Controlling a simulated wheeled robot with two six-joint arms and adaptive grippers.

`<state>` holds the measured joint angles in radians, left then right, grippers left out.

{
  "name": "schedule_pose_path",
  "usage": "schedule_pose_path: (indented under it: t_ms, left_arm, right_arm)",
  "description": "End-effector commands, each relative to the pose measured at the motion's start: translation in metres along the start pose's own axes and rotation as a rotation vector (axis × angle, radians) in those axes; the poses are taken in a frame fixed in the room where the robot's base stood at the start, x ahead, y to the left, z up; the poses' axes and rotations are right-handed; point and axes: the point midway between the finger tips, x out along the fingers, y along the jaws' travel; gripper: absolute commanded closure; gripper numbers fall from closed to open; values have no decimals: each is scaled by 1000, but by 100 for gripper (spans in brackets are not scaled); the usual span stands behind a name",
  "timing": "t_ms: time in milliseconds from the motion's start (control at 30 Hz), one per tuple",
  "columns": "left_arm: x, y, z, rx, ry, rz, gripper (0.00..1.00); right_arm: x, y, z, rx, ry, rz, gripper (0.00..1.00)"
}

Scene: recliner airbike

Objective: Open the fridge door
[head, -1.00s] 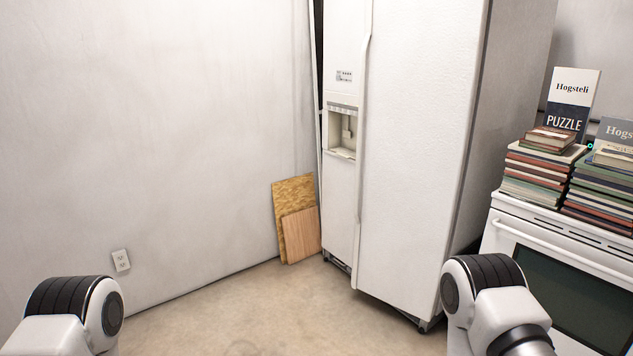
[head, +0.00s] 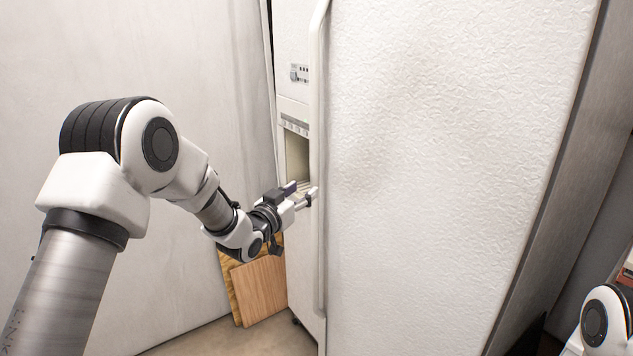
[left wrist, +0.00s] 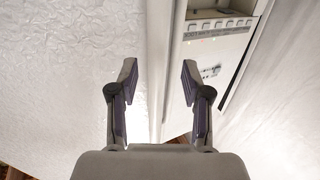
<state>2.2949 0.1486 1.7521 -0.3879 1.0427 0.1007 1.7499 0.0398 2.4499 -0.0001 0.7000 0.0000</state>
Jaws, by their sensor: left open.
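The white fridge has a wide, textured right door (head: 440,170) and a narrow left door (head: 292,45) with a dispenser recess (head: 297,155). Both look closed. A long vertical handle (head: 318,110) runs along the right door's left edge. My left gripper (head: 305,194) is open and close to the handle, in front of the dispenser. In the left wrist view the open fingers (left wrist: 158,80) point at the handle strip (left wrist: 158,45), which lies between them; I cannot tell if they touch it. My right gripper is out of view; only part of my right arm shows at the lower right.
Two wooden boards (head: 260,288) lean against the wall beside the fridge's lower left. A plain wall (head: 200,60) is at the left. A strip of floor (head: 230,340) shows below the boards. Part of a book stack (head: 628,265) shows at the right edge.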

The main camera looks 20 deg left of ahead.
Motion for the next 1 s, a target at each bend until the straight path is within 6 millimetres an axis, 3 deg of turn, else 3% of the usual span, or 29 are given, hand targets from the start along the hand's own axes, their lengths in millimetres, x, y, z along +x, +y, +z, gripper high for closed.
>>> schedule_pose_path:
  t_ms: [333, 667, 733, 800, 833, 1000]
  left_arm:
    - [61, 1, 2, 1, -6, 1, 52]
    - [71, 1, 4, -1, -8, 0, 52]
    - [71, 1, 4, -1, -8, 0, 69]
    - [71, 1, 4, -1, -8, 0, 94]
    - [71, 1, 4, -1, -9, 0, 100]
    - [71, 1, 5, -1, -10, 0, 100]
  right_arm:
    - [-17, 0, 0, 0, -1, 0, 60]
    - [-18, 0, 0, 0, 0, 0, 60]
    - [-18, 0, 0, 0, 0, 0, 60]
    - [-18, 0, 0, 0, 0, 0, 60]
    - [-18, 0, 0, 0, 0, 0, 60]
    - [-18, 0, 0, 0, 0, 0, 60]
